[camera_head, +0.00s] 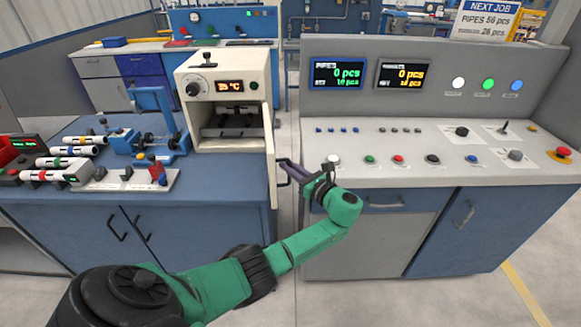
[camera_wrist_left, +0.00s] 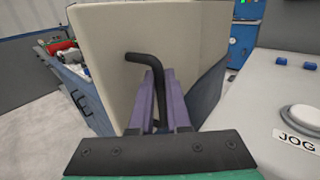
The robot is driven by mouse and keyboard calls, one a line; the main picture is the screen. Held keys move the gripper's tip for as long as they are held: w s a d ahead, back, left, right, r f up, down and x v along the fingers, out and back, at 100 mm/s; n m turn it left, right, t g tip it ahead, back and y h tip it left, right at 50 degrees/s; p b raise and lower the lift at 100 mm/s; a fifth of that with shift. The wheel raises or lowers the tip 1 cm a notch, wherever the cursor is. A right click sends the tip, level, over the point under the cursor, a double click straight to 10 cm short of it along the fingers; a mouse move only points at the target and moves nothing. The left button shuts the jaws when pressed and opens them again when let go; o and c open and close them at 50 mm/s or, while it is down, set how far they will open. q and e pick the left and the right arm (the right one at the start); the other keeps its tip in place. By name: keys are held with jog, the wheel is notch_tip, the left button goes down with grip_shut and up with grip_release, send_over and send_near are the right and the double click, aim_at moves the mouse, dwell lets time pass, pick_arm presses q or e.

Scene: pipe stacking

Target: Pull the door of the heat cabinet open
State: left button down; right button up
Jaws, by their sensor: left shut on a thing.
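The cream heat cabinet (camera_head: 185,100) stands on the blue bench at the left, its display reading about 35 °C. Its door (camera_head: 269,150) is swung wide open on the right side and shows nearly edge-on, so the inside with a grey rack (camera_head: 232,122) is visible. In the left wrist view the door's outer face (camera_wrist_left: 110,60) is cream with a black bent handle (camera_wrist_left: 143,58). My left gripper (camera_head: 283,163) is shut on the handle, its purple fingers (camera_wrist_left: 160,95) on both sides of the bar. My right gripper is not in view.
The grey control console (camera_head: 440,150) stands close to the right of the door, with a JOG button (camera_wrist_left: 303,114) near the gripper. Striped pipes (camera_head: 60,162) and a blue fixture (camera_head: 150,140) sit on the bench left of the cabinet. A narrow gap separates bench and console.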

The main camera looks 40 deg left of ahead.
pick_arm(q)
jog(key=shift+a+r, duration=0.1)
jog(key=c, duration=0.9)
grip_release()
jog(key=shift+a, duration=0.1)
jog(key=b+v, duration=0.2)
jog(key=v, duration=1.2)
jog(key=shift+d+b, duration=0.3)
jog(key=shift+b, duration=0.1)
